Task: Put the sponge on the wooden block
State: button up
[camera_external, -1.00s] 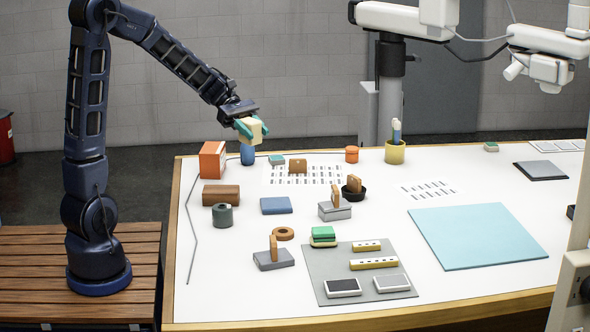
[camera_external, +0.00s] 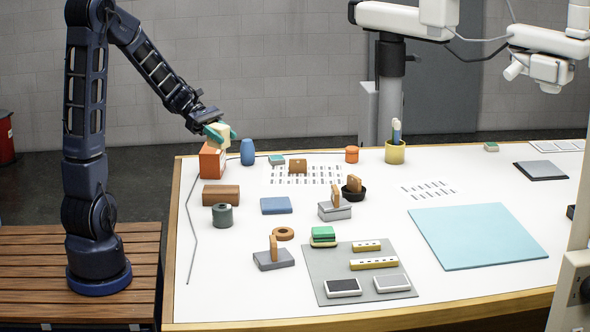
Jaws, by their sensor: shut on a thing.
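I cannot tell whether the sponge touches the box. A brown wooden block (camera_external: 221,196) lies on the table in front of the orange box, with nothing on it.
A blue vase (camera_external: 247,153) stands just right of the orange box. A grey-green cylinder (camera_external: 222,216) stands in front of the wooden block. A blue flat pad (camera_external: 276,205) lies to its right. A dark cable (camera_external: 191,235) runs along the left table edge.

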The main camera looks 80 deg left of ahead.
notch_tip(320, 180, down, 13)
dwell(0.6)
jog(key=shift+f, duration=0.15)
jog(key=o, duration=1)
jog(key=shift+c, duration=0.2)
